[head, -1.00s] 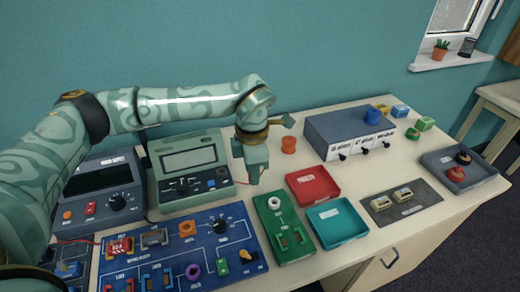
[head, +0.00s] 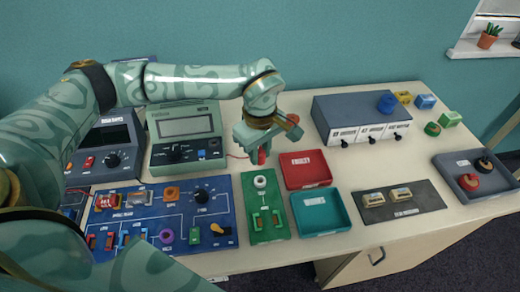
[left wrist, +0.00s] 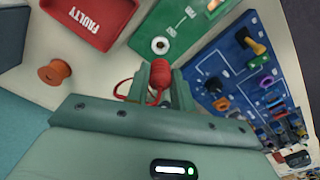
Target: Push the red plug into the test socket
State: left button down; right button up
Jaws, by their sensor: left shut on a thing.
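The red plug (head: 262,157) is between the fingers of my left gripper (head: 259,149), which is shut on it. In the left wrist view the red plug (left wrist: 162,74) shows at the fingertips, with a red lead looping from it. The test socket (head: 260,182) is a white ring with a dark hole on the green board (head: 258,210). The socket also shows in the left wrist view (left wrist: 160,45), just beyond the plug. The plug is apart from the socket, on its back side in the head view. My right gripper is not in view.
A red tray marked FAULTY (head: 318,182) and a teal tray (head: 340,222) lie right of the green board. A blue panel (head: 225,190) with several parts lies left. A green meter (head: 186,130) stands behind it. An orange spool (left wrist: 54,72) stands near the gripper.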

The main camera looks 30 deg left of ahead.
aim_at(260, 165)
pick_arm(q)
notch_tip(260, 165, down, 5)
jog(key=b, duration=0.3)
jog(key=shift+b, duration=0.3)
jog(key=shift+f+b, duration=0.3)
jog(key=shift+f, duration=0.45)
jog(key=shift+r+p, duration=0.1)
jog(key=shift+p, duration=0.7)
dwell(0.7)
jog(key=shift+f+b, duration=0.45)
jog(key=shift+f, duration=0.55)
dwell(1.0)
jog(key=c, duration=0.6)
grip_release()
jog(key=shift+c, duration=0.2)
jog(key=shift+r, duration=0.15)
jog(key=shift+r+p, duration=3.4)
jog(key=shift+r, duration=0.55)
